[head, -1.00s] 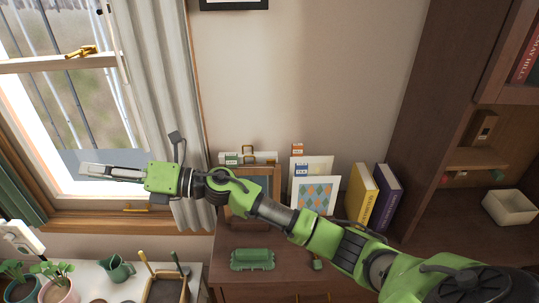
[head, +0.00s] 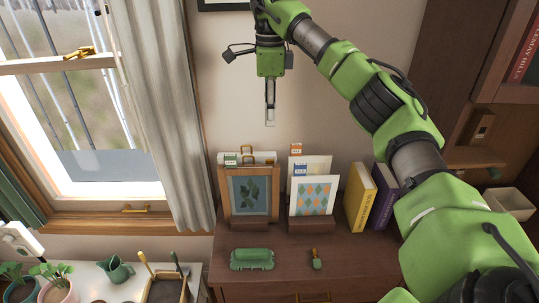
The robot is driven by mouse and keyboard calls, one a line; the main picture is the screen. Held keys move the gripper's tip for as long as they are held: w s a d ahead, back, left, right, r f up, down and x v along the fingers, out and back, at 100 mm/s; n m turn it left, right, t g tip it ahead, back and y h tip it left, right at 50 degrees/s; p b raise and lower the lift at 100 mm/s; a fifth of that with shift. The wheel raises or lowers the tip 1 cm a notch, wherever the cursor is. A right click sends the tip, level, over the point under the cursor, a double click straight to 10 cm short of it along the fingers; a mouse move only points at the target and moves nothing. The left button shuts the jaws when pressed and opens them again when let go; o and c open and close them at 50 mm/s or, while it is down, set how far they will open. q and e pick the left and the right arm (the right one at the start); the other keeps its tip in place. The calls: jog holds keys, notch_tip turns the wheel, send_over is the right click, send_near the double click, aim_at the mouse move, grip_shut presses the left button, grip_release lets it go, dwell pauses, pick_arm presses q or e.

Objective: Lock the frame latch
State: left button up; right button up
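A wooden picture frame (head: 225,198) with a dark leaf print (head: 249,195) stands upright on the brown cabinet. Brass-coloured hardware (head: 247,153) shows behind its top edge; I cannot tell whether it is a latch. On the window at the left, a brass catch (head: 80,53) sits on the middle rail. My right gripper (head: 270,123) points down in front of the wall, above and behind the frame in the picture. It touches nothing that I can see. Its fingers overlap in a narrow bar, so its opening is unclear. My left gripper is out of view.
Patterned cards (head: 314,196), a yellow book (head: 360,197) and a purple book (head: 383,197) stand right of the frame. A green case (head: 252,259) and a small brush-like item (head: 316,259) lie in front. A curtain (head: 170,110) hangs left. Plants (head: 55,285) stand lower left.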

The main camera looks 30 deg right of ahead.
aim_at(270, 160)
notch_tip(270, 160, down, 14)
jog(key=p, duration=0.3)
jog(key=shift+r, duration=0.1)
grip_shut()
